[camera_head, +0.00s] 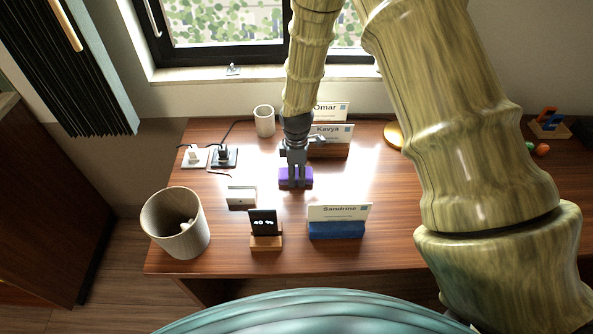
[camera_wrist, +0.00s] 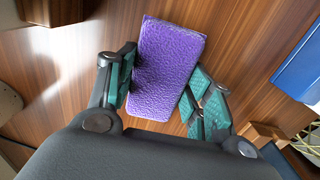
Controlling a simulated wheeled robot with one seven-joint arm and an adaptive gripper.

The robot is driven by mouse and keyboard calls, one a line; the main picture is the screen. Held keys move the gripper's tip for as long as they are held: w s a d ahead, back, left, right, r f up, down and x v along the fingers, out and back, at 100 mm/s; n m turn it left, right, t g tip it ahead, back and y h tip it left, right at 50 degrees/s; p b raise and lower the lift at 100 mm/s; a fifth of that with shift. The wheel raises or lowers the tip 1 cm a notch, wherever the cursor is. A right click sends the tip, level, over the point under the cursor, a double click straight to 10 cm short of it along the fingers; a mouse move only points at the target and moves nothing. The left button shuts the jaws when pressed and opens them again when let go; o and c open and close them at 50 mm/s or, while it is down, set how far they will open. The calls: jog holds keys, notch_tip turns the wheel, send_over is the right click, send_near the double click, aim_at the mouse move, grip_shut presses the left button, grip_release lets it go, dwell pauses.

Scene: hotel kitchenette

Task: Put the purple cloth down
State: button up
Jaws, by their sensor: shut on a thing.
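The purple cloth (camera_head: 296,182) is a folded flat rectangle with a pebbled surface. It is between the fingers of my gripper (camera_head: 293,178), over the middle of the wooden desk. In the wrist view the purple cloth (camera_wrist: 168,65) stretches forward from between the two green-padded fingers of my gripper (camera_wrist: 160,95). My gripper is shut on it. The cloth is at or just above the desk top; I cannot tell whether it touches. Part of the cloth is hidden by the fingers in the head view.
The desk (camera_head: 285,225) has bare room around the cloth. Near it are a small white-topped box (camera_head: 241,197), a clock display (camera_head: 264,228), the Sandrine card (camera_head: 338,213), the Kavya card (camera_head: 331,133), plugs (camera_head: 224,157) and a white cup (camera_head: 264,121). A bin (camera_head: 176,225) stands at left.

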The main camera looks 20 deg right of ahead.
aim_at(297, 172)
jog(key=shift+f, duration=0.1)
jog(key=o, duration=1.1)
jog(key=shift+r+b, duration=1.25)
jog(key=shift+r, duration=4.9)
